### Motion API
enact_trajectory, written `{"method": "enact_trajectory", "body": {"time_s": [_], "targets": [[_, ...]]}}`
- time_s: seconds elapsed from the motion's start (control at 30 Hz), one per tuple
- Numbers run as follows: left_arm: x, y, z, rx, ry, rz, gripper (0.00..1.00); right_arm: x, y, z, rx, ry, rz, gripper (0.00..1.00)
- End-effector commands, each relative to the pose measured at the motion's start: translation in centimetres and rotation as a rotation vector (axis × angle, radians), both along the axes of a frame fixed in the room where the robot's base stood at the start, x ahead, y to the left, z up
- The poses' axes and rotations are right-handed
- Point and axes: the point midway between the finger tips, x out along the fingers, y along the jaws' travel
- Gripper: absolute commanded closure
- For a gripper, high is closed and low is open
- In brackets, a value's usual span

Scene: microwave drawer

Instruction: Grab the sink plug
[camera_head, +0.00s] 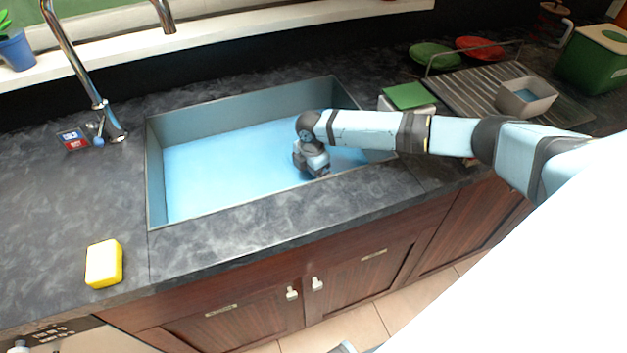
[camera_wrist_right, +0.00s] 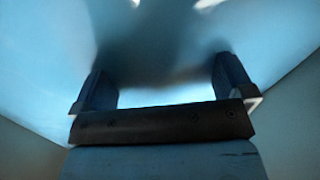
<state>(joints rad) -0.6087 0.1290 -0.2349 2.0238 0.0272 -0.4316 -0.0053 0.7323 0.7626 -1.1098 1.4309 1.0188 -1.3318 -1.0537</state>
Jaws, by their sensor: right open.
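The blue sink basin (camera_head: 215,165) is set into the dark counter. My right arm reaches in from the right, and my right gripper (camera_head: 318,170) is low inside the basin, in its right part, pointing down. In the right wrist view my right gripper (camera_wrist_right: 165,88) is open, its two fingers wide apart over the blue basin floor (camera_wrist_right: 255,30). A blurred dark patch lies between and beyond the fingers; I cannot tell whether it is shadow or the plug. I cannot make out the sink plug in the head view. My left gripper is not in view.
A chrome faucet (camera_head: 110,128) stands left of the basin, beside a small red and blue box (camera_head: 72,139). A yellow sponge (camera_head: 104,263) lies front left. A green-topped block (camera_head: 409,96) and a drying rack (camera_head: 475,85) are right of the basin. The basin's left half looks clear.

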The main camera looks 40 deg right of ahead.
Motion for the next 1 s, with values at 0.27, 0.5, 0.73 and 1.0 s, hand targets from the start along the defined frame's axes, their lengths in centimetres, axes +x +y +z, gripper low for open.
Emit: {"method": "enact_trajectory", "body": {"time_s": [0.27,0.5,0.73,1.0], "targets": [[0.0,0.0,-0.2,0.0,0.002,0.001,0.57,0.0,-0.1,-2.8,0.0,0.0,0.0,0.0],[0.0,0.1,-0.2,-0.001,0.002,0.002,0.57,0.0,-0.1,-2.9,-0.001,0.0,0.0,0.09],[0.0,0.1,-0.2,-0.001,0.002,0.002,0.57,0.0,-0.1,-2.9,-0.001,0.001,0.0,0.31],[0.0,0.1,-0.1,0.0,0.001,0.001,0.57,0.0,-0.1,-2.3,-0.001,0.0,-0.001,0.32]]}}
